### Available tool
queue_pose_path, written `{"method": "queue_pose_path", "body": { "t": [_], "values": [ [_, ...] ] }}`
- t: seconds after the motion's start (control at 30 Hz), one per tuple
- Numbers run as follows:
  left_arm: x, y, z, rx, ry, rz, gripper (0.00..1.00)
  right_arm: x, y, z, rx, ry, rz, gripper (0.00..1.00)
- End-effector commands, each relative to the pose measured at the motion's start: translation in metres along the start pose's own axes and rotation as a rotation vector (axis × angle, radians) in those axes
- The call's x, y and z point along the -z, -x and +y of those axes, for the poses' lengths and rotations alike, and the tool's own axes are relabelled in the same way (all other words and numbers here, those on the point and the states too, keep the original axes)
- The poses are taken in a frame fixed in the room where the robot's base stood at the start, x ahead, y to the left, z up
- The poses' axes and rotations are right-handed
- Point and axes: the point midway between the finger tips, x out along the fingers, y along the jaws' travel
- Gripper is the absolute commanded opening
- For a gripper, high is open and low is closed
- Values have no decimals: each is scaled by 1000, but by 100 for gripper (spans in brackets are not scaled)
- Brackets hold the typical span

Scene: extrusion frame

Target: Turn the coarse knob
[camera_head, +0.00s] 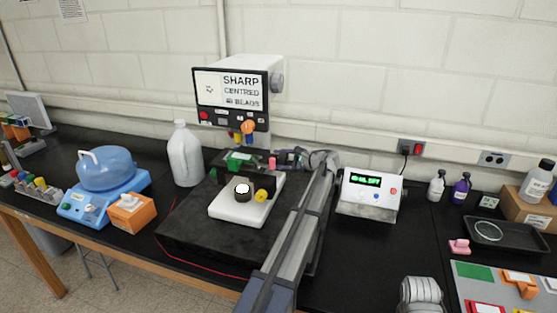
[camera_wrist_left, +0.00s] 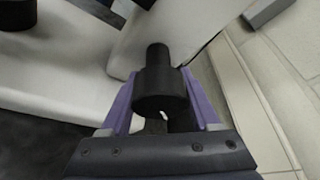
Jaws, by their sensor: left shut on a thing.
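A white microscope (camera_head: 230,211) with a black stage and a screen on top (camera_head: 231,90) stands on a dark slab. The screen reads "SHARP CENTRED" with a line about beads under it. In the left wrist view, the black stepped coarse knob (camera_wrist_left: 160,90), with a narrower end, sits between the two purple fingers of my left gripper (camera_wrist_left: 157,82). The fingers are shut on its sides. In the head view, my left gripper (camera_head: 283,157) reaches the microscope's right side, and the knob is hidden there. My right gripper is not in view.
A display box (camera_head: 368,192) with green text stands right of my arm. A white jug (camera_head: 185,153), a blue water bath (camera_head: 105,170) and an orange box (camera_head: 130,213) stand left. Bottles and a black tray (camera_head: 505,236) are at the right. The wall is close behind.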

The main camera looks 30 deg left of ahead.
Motion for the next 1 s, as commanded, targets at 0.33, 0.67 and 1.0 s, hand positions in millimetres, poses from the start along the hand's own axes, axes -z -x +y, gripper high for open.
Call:
{"method": "queue_pose_path", "body": {
  "t": [0.33, 0.67, 1.0],
  "values": [
    [0, 0, 0, 0, 1, 0, 91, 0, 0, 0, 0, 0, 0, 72],
    [0, 4, 0, 1, 1, 1, 91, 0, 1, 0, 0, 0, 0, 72],
    [-2, 47, -1, 2, 0, 1, 91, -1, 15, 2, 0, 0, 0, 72]
  ]
}}
